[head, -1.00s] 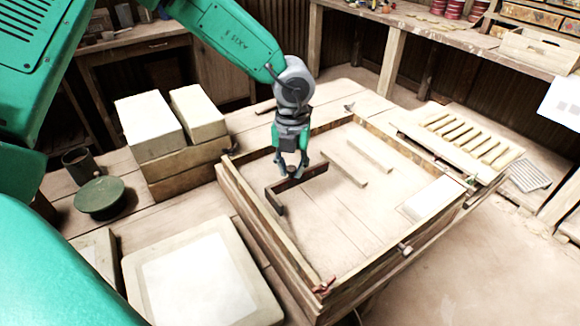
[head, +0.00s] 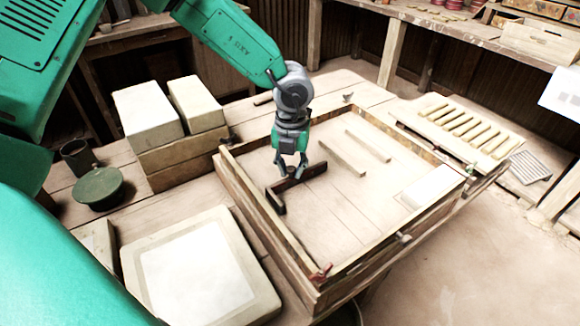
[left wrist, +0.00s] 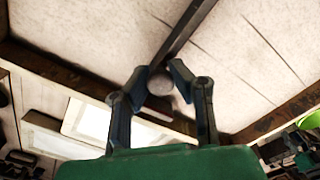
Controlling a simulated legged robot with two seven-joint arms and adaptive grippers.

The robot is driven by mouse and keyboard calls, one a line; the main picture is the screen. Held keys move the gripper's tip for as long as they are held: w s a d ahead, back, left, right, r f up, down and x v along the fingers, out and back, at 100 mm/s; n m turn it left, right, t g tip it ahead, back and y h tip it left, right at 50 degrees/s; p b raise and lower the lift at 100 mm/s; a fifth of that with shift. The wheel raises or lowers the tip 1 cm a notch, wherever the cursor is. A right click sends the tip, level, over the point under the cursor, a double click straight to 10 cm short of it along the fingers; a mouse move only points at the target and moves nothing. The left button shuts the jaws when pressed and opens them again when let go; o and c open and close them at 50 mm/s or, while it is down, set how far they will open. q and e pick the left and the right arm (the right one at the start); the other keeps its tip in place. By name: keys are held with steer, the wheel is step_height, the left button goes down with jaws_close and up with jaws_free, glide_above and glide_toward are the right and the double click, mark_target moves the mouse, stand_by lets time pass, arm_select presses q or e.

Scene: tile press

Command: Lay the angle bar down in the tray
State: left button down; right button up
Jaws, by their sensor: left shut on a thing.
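The angle bar (head: 277,202) is a dark brown L-shaped piece inside the outline of the shallow wooden tray (head: 262,228), near its left wall. My left gripper (head: 291,177) points down and is shut on the bar near its middle. In the left wrist view the fingers (left wrist: 160,80) close around a round knob, with the bar (left wrist: 190,25) running away above it. I cannot tell whether the bar touches the tray's pale floor. My right gripper is not in view.
Two thin pale strips (head: 342,158) lie on the tray floor, and a white plate (head: 430,187) lies at its right. A slatted rack (head: 468,127) is beyond the right wall. The tray's near floor is clear.

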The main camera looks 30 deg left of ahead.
arm_select(q)
steer(key=shift+a+f, duration=0.1)
steer(key=shift+f, duration=0.1)
steer(key=c, duration=1.3)
jaws_free()
steer(key=shift+a, duration=0.1)
steer(key=shift+c, duration=0.2)
step_height(320, 180, up, 12)
steer(key=shift+f, duration=0.15)
